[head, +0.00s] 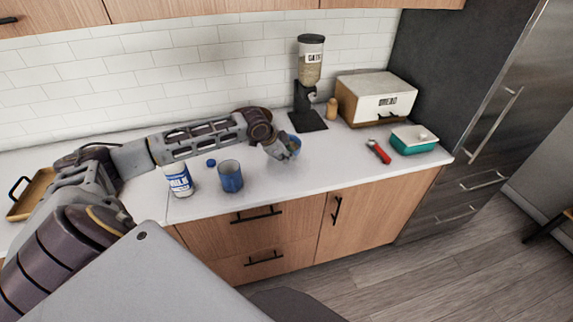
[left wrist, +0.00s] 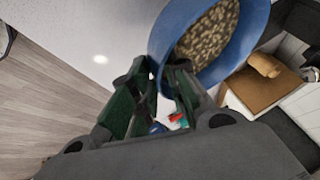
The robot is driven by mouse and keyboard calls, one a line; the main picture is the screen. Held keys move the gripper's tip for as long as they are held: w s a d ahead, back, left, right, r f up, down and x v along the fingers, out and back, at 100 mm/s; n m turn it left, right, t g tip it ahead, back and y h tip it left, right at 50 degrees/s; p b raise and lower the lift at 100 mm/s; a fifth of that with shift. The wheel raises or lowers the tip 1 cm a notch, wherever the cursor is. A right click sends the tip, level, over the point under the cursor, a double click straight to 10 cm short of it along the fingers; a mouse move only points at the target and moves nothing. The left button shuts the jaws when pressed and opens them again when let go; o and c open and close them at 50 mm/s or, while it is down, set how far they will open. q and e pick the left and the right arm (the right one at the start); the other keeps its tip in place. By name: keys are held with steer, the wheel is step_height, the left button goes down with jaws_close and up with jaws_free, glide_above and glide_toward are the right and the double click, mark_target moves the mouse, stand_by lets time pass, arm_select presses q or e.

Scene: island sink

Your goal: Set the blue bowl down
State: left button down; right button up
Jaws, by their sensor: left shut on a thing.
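The blue bowl (head: 295,146) is at my left gripper (head: 284,150), over the white counter in front of the grain dispenser. In the left wrist view the blue bowl (left wrist: 165,38) has its rim between the fingers of my left gripper (left wrist: 163,72), which is shut on it. The bowl holds a pale, grainy filling. The gripper hides much of the bowl in the head view, and I cannot tell whether its base touches the counter. My right gripper is not in view.
A grain dispenser (head: 309,75) and bread box (head: 378,98) stand behind. A blue mug (head: 230,176) and milk container (head: 179,180) stand left. A red-handled tool (head: 379,152) and teal dish (head: 413,142) lie right. The counter (head: 320,160) is clear between them.

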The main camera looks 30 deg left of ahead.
arm_select(q)
steer(key=shift+f, duration=2.4)
steer(key=c, duration=1.4)
jaws_free()
steer(key=shift+s+r, duration=0.15)
steer(key=shift+v, duration=5.8)
